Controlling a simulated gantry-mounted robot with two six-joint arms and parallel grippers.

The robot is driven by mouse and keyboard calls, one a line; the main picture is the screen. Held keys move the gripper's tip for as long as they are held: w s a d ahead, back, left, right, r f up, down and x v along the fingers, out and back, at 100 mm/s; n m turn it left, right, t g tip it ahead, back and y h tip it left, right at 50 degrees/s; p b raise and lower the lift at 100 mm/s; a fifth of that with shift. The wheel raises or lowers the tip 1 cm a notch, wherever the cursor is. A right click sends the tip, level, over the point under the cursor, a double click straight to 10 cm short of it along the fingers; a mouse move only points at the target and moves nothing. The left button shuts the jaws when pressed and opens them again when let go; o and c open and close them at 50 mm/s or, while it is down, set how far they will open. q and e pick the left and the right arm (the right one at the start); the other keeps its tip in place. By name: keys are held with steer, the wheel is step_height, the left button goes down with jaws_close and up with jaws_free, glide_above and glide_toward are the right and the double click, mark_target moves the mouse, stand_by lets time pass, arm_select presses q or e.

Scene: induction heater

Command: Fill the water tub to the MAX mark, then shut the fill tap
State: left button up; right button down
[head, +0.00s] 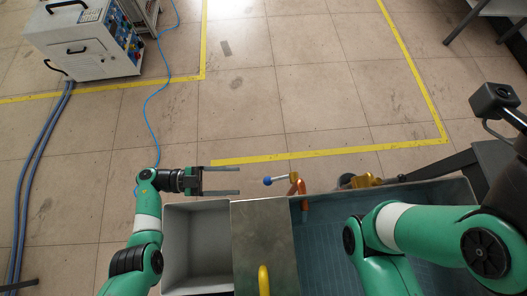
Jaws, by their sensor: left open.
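My left gripper (238,180) is open and empty. Its two parallel fingers point right, just left of a tap lever with a blue ball end (268,181), with a small gap between them. The lever joins an orange-copper spout (299,187) at the back rim of the tub. The tub (313,240) is a long grey basin with a blue-tinted inside; I cannot tell how high any water stands. No MAX mark can be made out. My right arm covers much of the tub's right part, and its gripper is out of the picture.
A steel plate (262,225) with a yellow handle (264,280) lies left of the tub, beside an empty grey compartment (196,240). A brass fitting (366,180) sits at the back rim. A white machine (85,45) with blue hoses stands back left. Open floor lies behind.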

mark_target(268, 181)
arm_select(q)
steer(key=f, duration=0.2)
steer(key=f+b, duration=0.1)
steer(key=shift+w+a+f+t, duration=0.1)
steer(key=shift+a+f+t, duration=0.2)
steer(key=shift+a, duration=0.05)
arm_select(e)
step_height(268, 181, down, 3)
steer(key=shift+f, duration=0.2)
arm_select(q)
steer(key=d, duration=0.3)
steer(key=w+d+b, duration=0.1)
steer(key=d, duration=0.7)
steer(key=shift+w+d, duration=0.2)
steer(key=shift+d, duration=0.05)
arm_select(e)
steer(key=shift+f, duration=0.55)
arm_select(q)
steer(key=shift+c, duration=0.2)
jaws_close()
